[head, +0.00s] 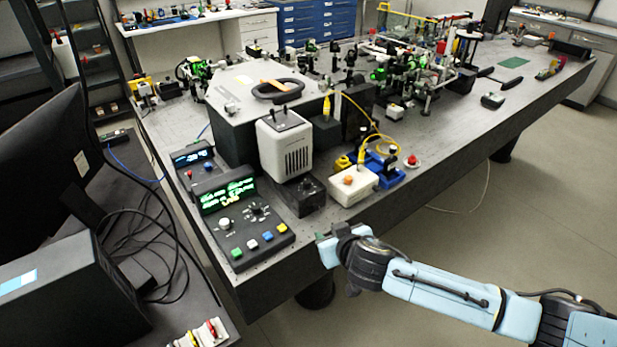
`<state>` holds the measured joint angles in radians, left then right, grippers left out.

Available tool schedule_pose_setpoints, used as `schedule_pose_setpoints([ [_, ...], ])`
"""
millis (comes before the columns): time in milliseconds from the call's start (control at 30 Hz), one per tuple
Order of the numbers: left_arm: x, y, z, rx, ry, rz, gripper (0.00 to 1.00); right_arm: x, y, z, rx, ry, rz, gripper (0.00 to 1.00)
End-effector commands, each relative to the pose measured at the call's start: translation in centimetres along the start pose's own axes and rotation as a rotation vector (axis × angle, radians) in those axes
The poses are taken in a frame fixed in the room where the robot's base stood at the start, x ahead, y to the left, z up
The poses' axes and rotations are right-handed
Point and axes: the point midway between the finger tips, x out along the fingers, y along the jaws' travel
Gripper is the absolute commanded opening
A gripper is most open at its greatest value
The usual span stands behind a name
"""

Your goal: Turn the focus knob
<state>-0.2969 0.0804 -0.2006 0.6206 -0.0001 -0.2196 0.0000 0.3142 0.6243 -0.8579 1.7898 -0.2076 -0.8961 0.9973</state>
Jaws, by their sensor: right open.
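A black control box with a lit green display (228,194) stands at the near left end of the optical bench (375,212). Its panel carries a pale round knob (224,224), small dark knobs (258,211) and a row of coloured buttons. A cream box (354,185) with an orange knob on top (348,180) stands further right. I cannot tell which of these is the focus knob. My right gripper (324,246) is open at the bench's front edge, right of the control box and apart from it. Its fingertips are small and partly hidden. My left gripper is not in view.
A white vented unit (285,146) and a small black block (306,196) stand behind the control box. A red button (412,161) and yellow cables lie to the right. A monitor (45,170) stands at left. The floor at right is clear.

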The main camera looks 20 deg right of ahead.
Motion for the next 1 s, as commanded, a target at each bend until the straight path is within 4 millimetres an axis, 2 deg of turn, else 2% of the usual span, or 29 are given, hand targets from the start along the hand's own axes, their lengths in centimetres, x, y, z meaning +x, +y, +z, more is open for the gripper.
schedule_pose_setpoints([
  [33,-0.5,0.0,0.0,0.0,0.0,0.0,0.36,-1.7,-0.3,-2.9,0.009,0.047,-0.009,0.41],
  [133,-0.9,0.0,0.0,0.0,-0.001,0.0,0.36,-4.5,-0.6,-6.8,0.045,0.123,-0.022,0.41],
  [200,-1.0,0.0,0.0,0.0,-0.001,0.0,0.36,-5.0,-0.2,-8.0,0.064,0.155,-0.024,0.41],
  [367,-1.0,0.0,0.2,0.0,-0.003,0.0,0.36,-5.0,0.3,-9.0,0.083,0.184,-0.028,0.41],
  [567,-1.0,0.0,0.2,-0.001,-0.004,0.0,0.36,-3.1,0.3,-9.5,0.086,0.186,-0.028,0.41],
  [1000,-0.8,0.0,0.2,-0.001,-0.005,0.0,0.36,3.9,0.1,-10.8,0.085,0.186,-0.028,0.41],
])
